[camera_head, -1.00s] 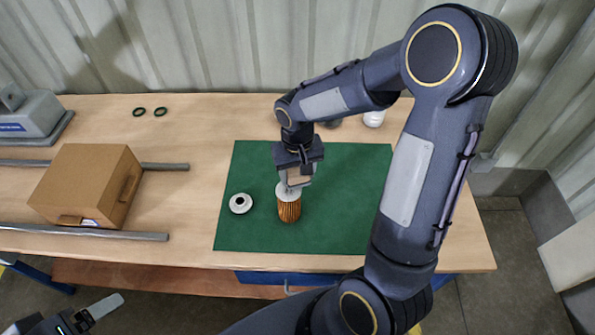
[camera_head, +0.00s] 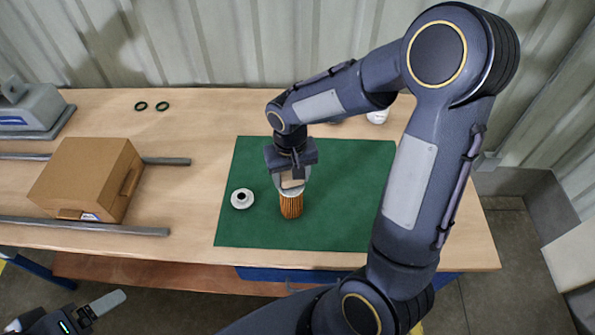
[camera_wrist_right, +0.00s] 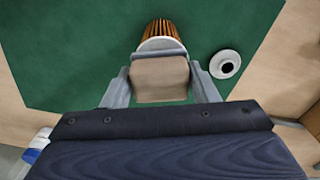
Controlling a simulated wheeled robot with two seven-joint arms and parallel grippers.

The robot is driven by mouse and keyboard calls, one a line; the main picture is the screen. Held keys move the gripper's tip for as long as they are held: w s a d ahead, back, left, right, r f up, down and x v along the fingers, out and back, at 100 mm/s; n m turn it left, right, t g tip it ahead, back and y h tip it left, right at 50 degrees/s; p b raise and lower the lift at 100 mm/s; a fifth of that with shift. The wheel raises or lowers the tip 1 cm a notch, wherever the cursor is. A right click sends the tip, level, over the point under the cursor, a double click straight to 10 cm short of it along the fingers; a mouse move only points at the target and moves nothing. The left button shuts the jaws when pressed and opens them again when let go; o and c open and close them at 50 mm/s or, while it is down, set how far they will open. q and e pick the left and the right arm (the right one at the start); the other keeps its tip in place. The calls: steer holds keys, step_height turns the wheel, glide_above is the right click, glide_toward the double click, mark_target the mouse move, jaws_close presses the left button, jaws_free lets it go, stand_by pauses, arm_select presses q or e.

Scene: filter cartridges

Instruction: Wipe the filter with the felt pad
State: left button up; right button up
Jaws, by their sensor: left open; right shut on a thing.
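The filter (camera_head: 291,206), an orange pleated cylinder with a pale top rim, stands upright on the green mat (camera_head: 345,215). Its pleats also show in the right wrist view (camera_wrist_right: 161,28). My right gripper (camera_head: 292,185) is shut on the beige felt pad (camera_wrist_right: 160,79), which sits between its fingers. The pad is at the filter's top rim; I cannot tell whether it touches. The pad hides part of the rim in the right wrist view. My left gripper (camera_head: 97,312) is open and empty at the lower left, off the table's front edge.
A white round cap (camera_head: 242,199) lies on the mat left of the filter. A cardboard box (camera_head: 85,180) sits between grey rails (camera_head: 85,226) at the left. Two dark rings (camera_head: 151,106) lie at the back. A white object (camera_head: 377,116) stands behind my right arm. The mat's right side is clear.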

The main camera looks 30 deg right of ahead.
mark_target(282, 183)
steer(key=shift+s+a+b, duration=0.15)
steer(key=shift+a+b, duration=0.05)
steer(key=shift+a, duration=0.6)
steer(key=shift+s+a+b, duration=0.15)
steer(key=shift+a+b, duration=0.05)
steer(key=shift+a, duration=0.6)
steer(key=shift+d, duration=0.15)
steer(key=shift+w+d+f, duration=0.1)
steer(key=shift+w+d, duration=0.05)
steer(key=shift+d, duration=0.55)
steer(key=shift+w+d, duration=0.1)
steer(key=shift+d, duration=0.55)
steer(key=shift+w+d, duration=0.15)
steer(key=shift+d, duration=0.6)
steer(key=shift+w+d, duration=0.15)
steer(key=shift+d, duration=0.55)
steer(key=shift+s+a+f, duration=0.1)
steer(key=shift+s+a, duration=0.05)
steer(key=shift+a, duration=0.5)
steer(key=shift+s+a, duration=0.1)
steer(key=shift+a, duration=0.55)
steer(key=shift+s+a+b, duration=0.15)
steer(key=shift+a, duration=0.65)
steer(key=shift+s+a+b, duration=0.15)
steer(key=shift+a, duration=0.65)
